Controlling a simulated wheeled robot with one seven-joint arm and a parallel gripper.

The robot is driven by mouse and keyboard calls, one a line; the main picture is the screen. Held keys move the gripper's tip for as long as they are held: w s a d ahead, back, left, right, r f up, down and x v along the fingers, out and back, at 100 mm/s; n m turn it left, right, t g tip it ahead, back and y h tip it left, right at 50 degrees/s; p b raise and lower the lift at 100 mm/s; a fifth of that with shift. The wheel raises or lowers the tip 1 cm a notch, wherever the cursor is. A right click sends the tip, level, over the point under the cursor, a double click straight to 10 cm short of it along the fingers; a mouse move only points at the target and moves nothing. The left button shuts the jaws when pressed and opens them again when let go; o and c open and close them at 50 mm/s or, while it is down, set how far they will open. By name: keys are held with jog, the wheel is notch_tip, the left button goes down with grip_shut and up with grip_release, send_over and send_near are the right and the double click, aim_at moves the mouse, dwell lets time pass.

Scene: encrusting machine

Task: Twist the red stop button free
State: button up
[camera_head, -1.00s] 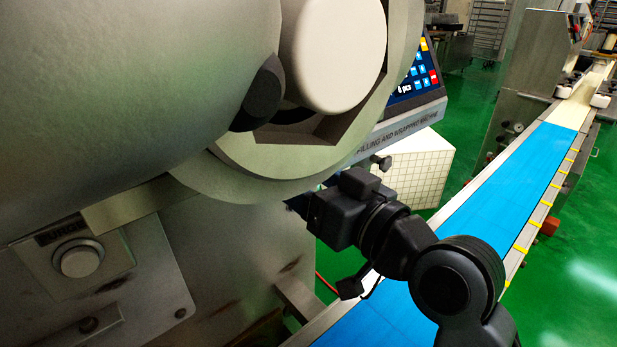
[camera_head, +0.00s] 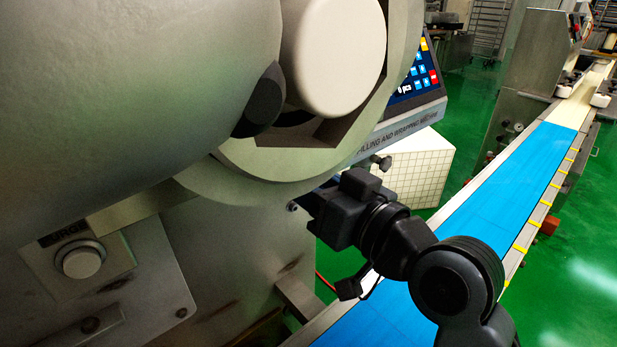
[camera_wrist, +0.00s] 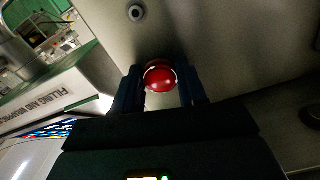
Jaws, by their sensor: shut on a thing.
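The red stop button (camera_wrist: 160,77) shows in the wrist view as a round, glossy red cap on the machine's grey panel. My gripper (camera_wrist: 160,92) has one dark blue finger on each side of the cap and is shut on it. In the head view my gripper (camera_head: 312,203) reaches in under the machine's large round housing. The red button is hidden from the head view. I cannot tell how far the button is turned.
The grey machine body (camera_head: 130,80) with its white round knob (camera_head: 335,50) overhangs close to my gripper. A purge button (camera_head: 80,260) sits at the lower left. A blue conveyor belt (camera_head: 500,205) runs at the right. A touchscreen (camera_head: 415,75) is behind.

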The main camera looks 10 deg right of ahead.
jog(key=m+p, duration=0.3)
jog(key=m, duration=0.1)
jog(key=shift+r+p, duration=0.25)
jog(key=shift+p, duration=0.05)
jog(key=shift+f+m+p, duration=0.1)
jog(key=shift+m+p, duration=1.2)
jog(key=shift+m, duration=0.5)
jog(key=shift+f, duration=0.1)
jog(key=o, duration=1.1)
jog(key=shift+c, duration=0.2)
jog(key=shift+s, duration=0.1)
jog(key=b+v, duration=0.1)
jog(key=v, duration=0.6)
jog(key=shift+s+d, duration=0.2)
jog(key=shift+s, duration=0.05)
